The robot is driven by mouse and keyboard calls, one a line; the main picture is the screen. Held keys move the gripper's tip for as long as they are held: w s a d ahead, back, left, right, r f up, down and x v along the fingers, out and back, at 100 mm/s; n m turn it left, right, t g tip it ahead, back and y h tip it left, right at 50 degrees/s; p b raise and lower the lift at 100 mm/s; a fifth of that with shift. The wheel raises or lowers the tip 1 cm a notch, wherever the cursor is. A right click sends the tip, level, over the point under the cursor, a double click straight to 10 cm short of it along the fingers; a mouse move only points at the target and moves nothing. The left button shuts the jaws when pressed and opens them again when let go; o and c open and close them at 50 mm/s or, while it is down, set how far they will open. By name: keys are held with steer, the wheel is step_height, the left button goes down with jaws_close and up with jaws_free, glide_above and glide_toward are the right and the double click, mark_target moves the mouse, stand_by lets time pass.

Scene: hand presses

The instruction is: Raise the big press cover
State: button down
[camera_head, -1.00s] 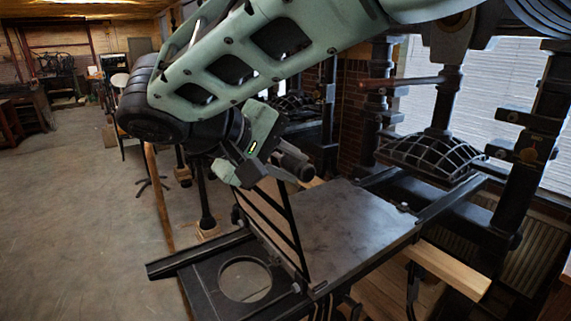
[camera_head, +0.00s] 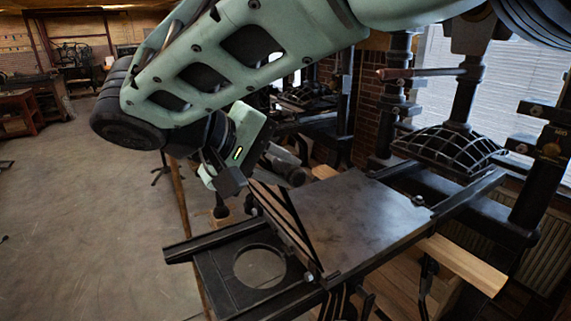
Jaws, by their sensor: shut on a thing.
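The big press's cover (camera_head: 284,222) is a dark frame with slanting bars. It stands tilted along the left edge of the flat grey press bed (camera_head: 365,215), with its lower end near the bed's front left corner. My gripper (camera_head: 232,182) is at the cover's upper left end and shut on it. The fingertips and the exact grip point are hard to make out against the dark parts.
A black frame with a round opening (camera_head: 225,284) lies left of the bed. A domed ribbed press head (camera_head: 447,150) hangs at the right above dark rails. A wooden beam (camera_head: 463,265) sticks out at lower right. Open floor lies left.

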steer(key=shift+s+f, duration=0.15)
steer(key=shift+f, duration=0.8)
steer(key=c, duration=1.2)
jaws_free()
steer(key=shift+g, duration=0.3)
steer(key=shift+c, duration=0.2)
steer(key=shift+w, duration=0.2)
steer(key=shift+r, duration=0.4)
steer(key=p+v, duration=1.2)
steer(key=v, duration=0.5)
steer(key=shift+s, duration=0.2)
steer(key=shift+a+f, duration=0.1)
steer(key=d+f+n+g+y+b, duration=0.2)
steer(key=d+f+g+y+b, duration=0.2)
steer(key=d+f+b, duration=0.8)
steer(key=s+d+f+g+y+b, duration=0.1)
steer(key=s+d+f+b, duration=0.3)
steer(key=d+f, duration=0.4)
steer(key=s+d+f+y+b, duration=0.4)
steer(key=s+d+f, duration=0.3)
steer(key=f, duration=0.4)
steer(key=shift+d+f+m+g+y+b, duration=0.25)
steer(key=shift+d+m+g+b, duration=0.2)
steer(key=shift+d, duration=0.4)
